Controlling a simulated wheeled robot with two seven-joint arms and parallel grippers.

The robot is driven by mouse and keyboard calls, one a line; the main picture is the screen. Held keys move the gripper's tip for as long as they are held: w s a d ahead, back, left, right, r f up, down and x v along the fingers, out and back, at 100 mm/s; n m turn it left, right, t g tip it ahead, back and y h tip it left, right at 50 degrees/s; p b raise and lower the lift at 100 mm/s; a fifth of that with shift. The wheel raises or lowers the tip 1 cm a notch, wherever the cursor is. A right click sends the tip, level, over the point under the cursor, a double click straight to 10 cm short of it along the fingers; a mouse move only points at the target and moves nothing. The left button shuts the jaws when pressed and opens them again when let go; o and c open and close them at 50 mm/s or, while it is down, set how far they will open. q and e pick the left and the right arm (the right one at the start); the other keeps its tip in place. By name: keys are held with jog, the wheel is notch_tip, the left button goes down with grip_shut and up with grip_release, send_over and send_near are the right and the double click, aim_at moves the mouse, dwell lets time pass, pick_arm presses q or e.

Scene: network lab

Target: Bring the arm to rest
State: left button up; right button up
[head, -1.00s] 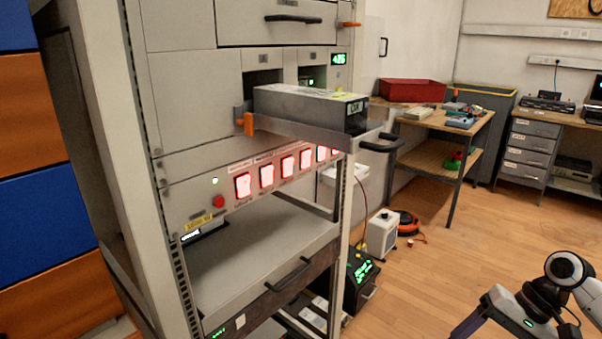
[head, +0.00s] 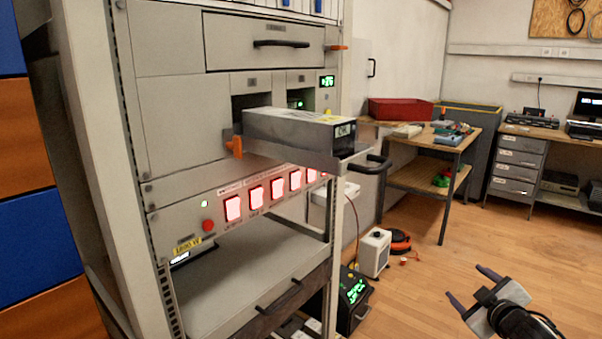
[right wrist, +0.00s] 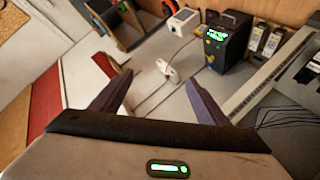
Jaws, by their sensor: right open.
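My right gripper (head: 471,287) is at the lower right of the head view, over the wooden floor and well apart from the rack. Its two dark fingers are spread, with nothing between them. In the right wrist view the open fingers (right wrist: 160,100) show at both sides, pointing toward the floor area with a white box and a black unit. My left gripper is not in view.
The rack (head: 165,90) fills the left of the head view. A grey module (head: 290,132) sticks out of it on a tray with a black handle (head: 378,165). A workbench (head: 455,150) with a red bin (head: 405,109) stands behind. Wooden floor is free at right.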

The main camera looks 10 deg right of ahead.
jog(key=s+a+f+g+y, duration=0.1)
jog(key=s+a+f+y, duration=0.1)
jog(key=s+a+f, duration=0.35)
jog(key=s+a+f+g+y, duration=0.1)
jog(key=s+a+f, duration=0.1)
jog(key=a+f, duration=0.6)
jog(key=s+a+f+m+g+y, duration=0.15)
jog(key=s+a+f, duration=0.25)
jog(key=s+a, duration=0.4)
jog(key=s+a+f+g+y, duration=0.1)
jog(key=s+a+f+y, duration=0.15)
jog(key=s+a, duration=0.55)
jog(key=s+a+r+m+p, duration=0.1)
jog(key=s+a+p, duration=0.2)
jog(key=s+a, duration=0.2)
jog(key=a, duration=0.2)
jog(key=shift+s+a+r+m+p, duration=0.3)
jog(key=shift+a+r+m, duration=0.05)
jog(key=shift+g, duration=0.25)
jog(key=shift+c, duration=0.4)
